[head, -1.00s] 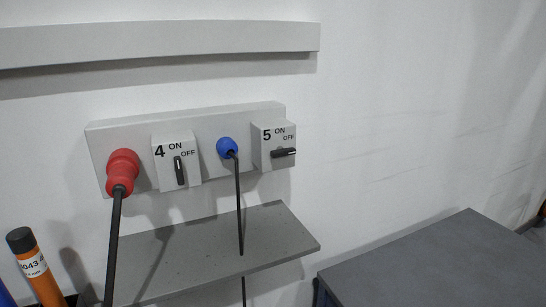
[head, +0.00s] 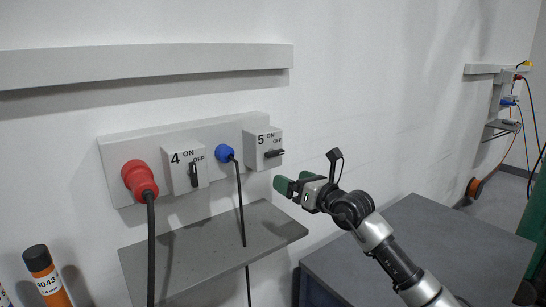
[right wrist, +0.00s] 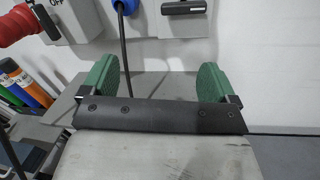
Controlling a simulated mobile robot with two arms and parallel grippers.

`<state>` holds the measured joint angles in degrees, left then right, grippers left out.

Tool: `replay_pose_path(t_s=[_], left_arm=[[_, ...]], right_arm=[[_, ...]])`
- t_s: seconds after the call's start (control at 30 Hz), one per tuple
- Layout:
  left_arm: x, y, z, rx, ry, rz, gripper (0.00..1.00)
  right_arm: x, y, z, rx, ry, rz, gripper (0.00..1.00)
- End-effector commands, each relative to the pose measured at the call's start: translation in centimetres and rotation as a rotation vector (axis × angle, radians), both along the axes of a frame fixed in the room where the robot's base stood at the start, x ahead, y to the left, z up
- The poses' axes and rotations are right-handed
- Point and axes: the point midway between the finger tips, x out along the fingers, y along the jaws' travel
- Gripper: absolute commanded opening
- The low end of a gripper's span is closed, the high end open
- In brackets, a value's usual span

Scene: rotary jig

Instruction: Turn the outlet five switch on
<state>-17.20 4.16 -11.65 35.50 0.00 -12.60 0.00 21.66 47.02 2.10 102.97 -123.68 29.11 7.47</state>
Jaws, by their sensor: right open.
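The outlet five switch box (head: 263,142) is a white box on the right end of the wall panel. Its black switch handle (head: 274,153) lies horizontal, pointing right toward OFF. The box's lower part and the handle (right wrist: 184,7) also show at the top of the right wrist view. My right gripper (head: 283,186) has green fingertips and is just below and right of the switch box, apart from it. In the right wrist view the gripper (right wrist: 158,80) is open with nothing between its fingers. My left gripper is not in view.
A blue plug (head: 225,153) with a black cable sits left of switch five. Switch box four (head: 185,167) has a vertical handle, and a red plug (head: 139,178) is farther left. A grey shelf (head: 205,252) lies below; a dark table (head: 410,260) stands right.

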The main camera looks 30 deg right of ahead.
Motion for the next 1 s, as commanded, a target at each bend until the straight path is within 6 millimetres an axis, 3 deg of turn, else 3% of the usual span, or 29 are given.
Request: replay_pose_path(t_s=[0.03, 0.2, 0.37, 0.73, 1.0], left_arm=[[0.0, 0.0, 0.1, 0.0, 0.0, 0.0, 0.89], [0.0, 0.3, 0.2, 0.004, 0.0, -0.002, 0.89], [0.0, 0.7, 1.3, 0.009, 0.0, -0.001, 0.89], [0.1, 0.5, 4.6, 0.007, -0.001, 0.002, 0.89], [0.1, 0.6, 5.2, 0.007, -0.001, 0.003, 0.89]], right_arm=[[0.0, -1.1, 1.5, -0.079, 0.001, -0.042, 0.89], [-0.1, -3.1, 3.5, -0.202, 0.015, -0.127, 0.89], [1.4, -3.2, 3.8, -0.206, 0.02, -0.134, 0.89], [8.1, -2.6, 3.9, -0.206, 0.018, -0.133, 0.89], [10.4, -2.4, 3.4, -0.206, 0.018, -0.132, 0.89]])
